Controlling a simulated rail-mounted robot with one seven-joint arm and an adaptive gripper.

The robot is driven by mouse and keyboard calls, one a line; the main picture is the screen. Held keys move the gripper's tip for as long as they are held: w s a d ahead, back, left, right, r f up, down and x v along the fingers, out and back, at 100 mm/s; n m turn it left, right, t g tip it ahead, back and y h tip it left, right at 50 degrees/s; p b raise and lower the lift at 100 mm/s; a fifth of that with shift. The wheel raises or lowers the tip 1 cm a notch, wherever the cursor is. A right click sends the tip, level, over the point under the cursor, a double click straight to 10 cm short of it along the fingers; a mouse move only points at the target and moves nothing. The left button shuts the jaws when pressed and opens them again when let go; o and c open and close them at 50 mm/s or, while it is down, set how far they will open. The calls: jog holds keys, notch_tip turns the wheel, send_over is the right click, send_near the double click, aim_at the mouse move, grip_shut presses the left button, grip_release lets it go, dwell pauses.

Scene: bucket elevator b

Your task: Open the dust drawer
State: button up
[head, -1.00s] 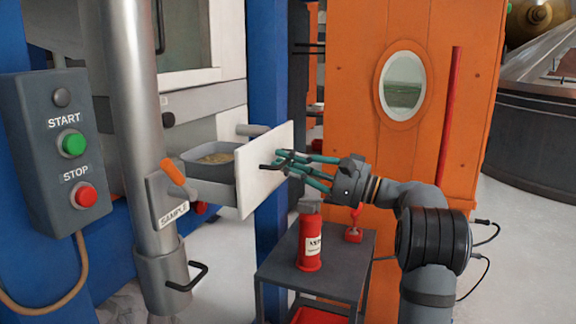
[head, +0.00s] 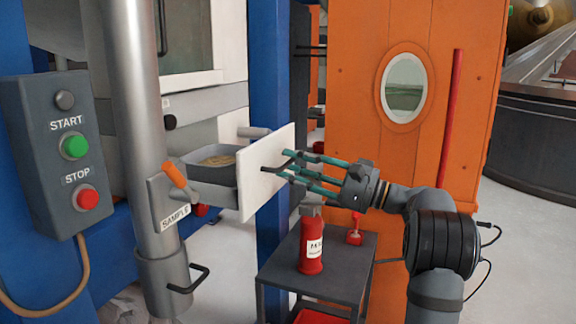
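The dust drawer shows in the head view as a white front panel (head: 265,188) with a grey box (head: 203,168) behind it. The box stands out from the machine, and brownish dust (head: 217,160) shows inside it. A dark handle is on the panel's right face, partly covered by my fingers. My gripper (head: 287,164) is at the panel's face by the handle, coming from the right. Its teal fingers look spread apart, with nothing seen clamped between them. Whether a finger still touches the handle is hard to tell.
A metal pipe with a SAMPLE plate (head: 175,217) and an orange lever (head: 174,172) stands left of the drawer. A START/STOP box (head: 65,150) is farther left. A dark cart (head: 318,262) with a red bottle (head: 311,243) stands below my gripper. An orange cabinet (head: 350,60) is behind.

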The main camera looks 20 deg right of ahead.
jog(key=v, duration=1)
jog(key=shift+s+d, duration=0.15)
jog(key=shift+s, duration=0.05)
jog(key=x, duration=1.2)
jog(key=shift+w, duration=0.25)
